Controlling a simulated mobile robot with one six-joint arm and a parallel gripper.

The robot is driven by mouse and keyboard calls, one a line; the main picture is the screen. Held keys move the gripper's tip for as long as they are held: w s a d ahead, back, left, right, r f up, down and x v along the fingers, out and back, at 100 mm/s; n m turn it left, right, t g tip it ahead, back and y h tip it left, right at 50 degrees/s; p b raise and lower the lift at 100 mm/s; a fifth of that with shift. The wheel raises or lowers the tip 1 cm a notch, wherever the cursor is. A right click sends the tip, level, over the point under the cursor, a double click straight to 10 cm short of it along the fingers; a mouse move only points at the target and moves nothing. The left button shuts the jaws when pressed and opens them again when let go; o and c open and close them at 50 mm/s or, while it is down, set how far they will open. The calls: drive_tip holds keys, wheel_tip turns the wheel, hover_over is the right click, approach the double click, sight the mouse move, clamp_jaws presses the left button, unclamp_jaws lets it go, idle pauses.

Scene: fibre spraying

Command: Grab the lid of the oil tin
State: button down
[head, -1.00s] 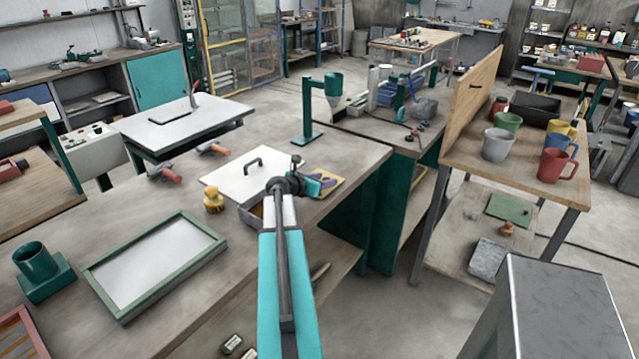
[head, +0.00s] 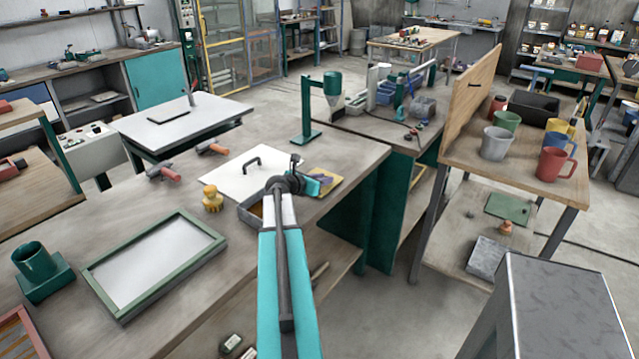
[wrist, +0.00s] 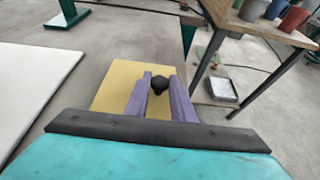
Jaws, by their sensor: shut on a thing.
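A flat yellow lid (head: 331,187) with a black knob (wrist: 160,84) is at the right end of the grey bench, beyond my wrist. In the wrist view the yellow lid (wrist: 118,85) shows under and around my gripper (wrist: 161,80). Its two purple fingers are closed on either side of the knob. In the head view my gripper (head: 322,179) is small and partly behind my wrist. I cannot tell whether the lid touches the bench. An open grey tin (head: 247,213) with an amber inside stands nearer, partly hidden by my arm.
A white board (head: 228,180) with a black handle lies left of the lid. A yellow figure-like object (head: 212,198) and a green-framed panel (head: 155,262) are on the bench. A green stand (head: 307,115) rises behind. A wooden table (head: 468,165) with mugs stands right, across a floor gap.

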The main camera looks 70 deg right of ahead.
drive_tip(key=shift+r, duration=0.15)
drive_tip(key=shift+r+b, duration=0.45)
drive_tip(key=shift+r, duration=0.95)
drive_tip(key=s+a+r+b, duration=0.1)
drive_tip(key=s+a+b, duration=0.3)
drive_tip(key=s+a, duration=0.2)
drive_tip(key=a, duration=0.2)
drive_tip(key=shift+s+a+b, duration=0.3)
drive_tip(key=shift+s, duration=0.05)
drive_tip(key=a+b, duration=0.1)
drive_tip(key=b, duration=0.5)
drive_tip(key=shift+s+r, duration=0.1)
drive_tip(key=shift+s, duration=0.25)
drive_tip(key=b, duration=0.3)
drive_tip(key=shift+s+a, duration=0.2)
drive_tip(key=shift+a, duration=0.1)
drive_tip(key=s+a+b, duration=0.1)
drive_tip(key=b, duration=0.2)
drive_tip(key=a+b, duration=0.1)
drive_tip(key=b, duration=0.3)
drive_tip(key=shift+s+a+r, duration=0.2)
drive_tip(key=shift+s+r, duration=0.05)
drive_tip(key=shift+s, duration=0.1)
